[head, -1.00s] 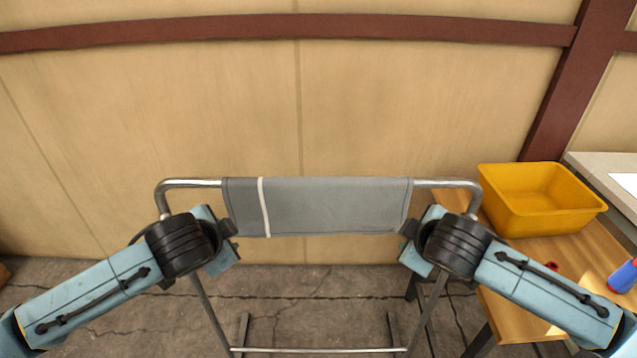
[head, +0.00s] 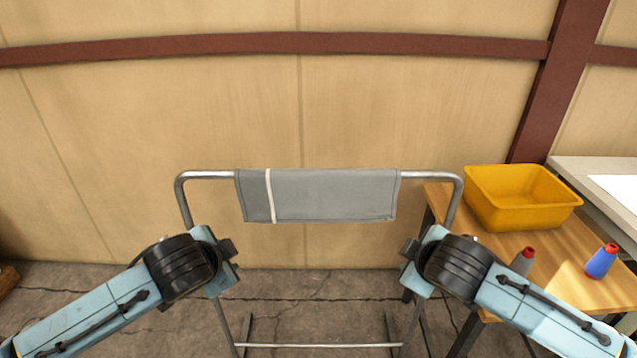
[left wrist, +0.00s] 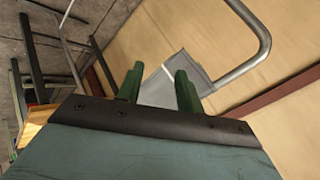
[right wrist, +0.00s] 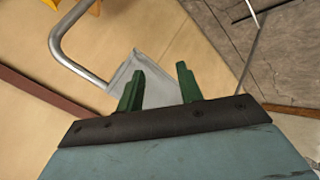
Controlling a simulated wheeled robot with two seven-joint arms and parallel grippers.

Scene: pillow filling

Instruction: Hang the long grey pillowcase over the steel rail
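The long grey pillowcase (head: 330,195) with a white stripe near its left end hangs folded over the steel rail (head: 210,175). Its front flap hangs down evenly, clear of both grippers. My left gripper (head: 234,248) is below and left of the cloth, apart from it. In the left wrist view its green fingers (left wrist: 158,88) are spread and empty, with the cloth (left wrist: 160,88) beyond them. My right gripper (head: 408,249) is below and right of the cloth, apart from it. In the right wrist view its fingers (right wrist: 158,85) are spread and empty, with the cloth (right wrist: 150,65) beyond.
A white-topped table stands at the far right. A wall stands behind the rail. Cracked floor (head: 300,305) shows below.

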